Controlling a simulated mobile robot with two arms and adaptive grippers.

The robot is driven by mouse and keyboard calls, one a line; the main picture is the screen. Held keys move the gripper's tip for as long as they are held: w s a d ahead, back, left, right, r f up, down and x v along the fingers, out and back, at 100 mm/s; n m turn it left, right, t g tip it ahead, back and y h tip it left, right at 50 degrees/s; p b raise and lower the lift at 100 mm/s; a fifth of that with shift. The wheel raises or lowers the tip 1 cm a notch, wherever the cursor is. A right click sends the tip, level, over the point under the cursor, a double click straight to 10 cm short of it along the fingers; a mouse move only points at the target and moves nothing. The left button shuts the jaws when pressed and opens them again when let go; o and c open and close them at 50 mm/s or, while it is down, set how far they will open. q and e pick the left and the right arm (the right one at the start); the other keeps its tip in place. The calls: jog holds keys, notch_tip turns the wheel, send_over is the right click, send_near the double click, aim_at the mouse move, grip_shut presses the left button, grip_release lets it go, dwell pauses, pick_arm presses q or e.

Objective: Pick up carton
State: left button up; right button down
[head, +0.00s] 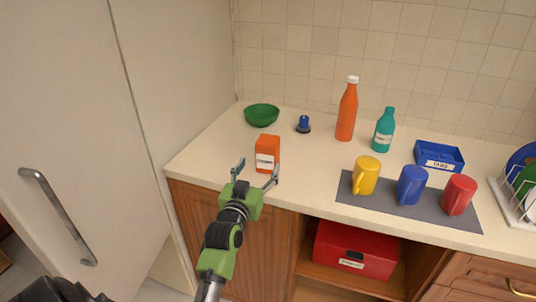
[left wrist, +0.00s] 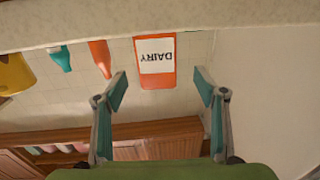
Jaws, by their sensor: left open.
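The carton (head: 268,142) is an orange-red box with a white label, upright near the front edge of the counter's left part. In the left wrist view the carton (left wrist: 155,80) appears upside down, and its label reads DAIRY. My left gripper (head: 256,171) is open and empty, just in front of the carton. In the left wrist view the fingers of my left gripper (left wrist: 161,90) are spread wide, with the carton between and beyond them. I see no contact. My right gripper is not in view.
A green bowl (head: 262,115) and a blue-topped object (head: 304,124) stand behind the carton. An orange bottle (head: 346,112) and teal bottle (head: 384,131) are to the right. A yellow mug (head: 366,175) stands on a grey mat (head: 337,198). A tall cabinet (head: 185,70) is at left.

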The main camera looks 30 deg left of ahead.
aim_at(264, 157)
pick_arm(q)
jog(key=x, duration=0.3)
jog(key=shift+w+a, duration=0.1)
jog(key=shift+w, duration=0.2)
jog(key=shift+w+a, duration=0.1)
jog(key=shift+w, duration=0.3)
jog(key=shift+p+x, duration=0.6)
jog(key=shift+x, duration=1.7)
jog(key=shift+d, duration=0.25)
jog(key=c, duration=1.4)
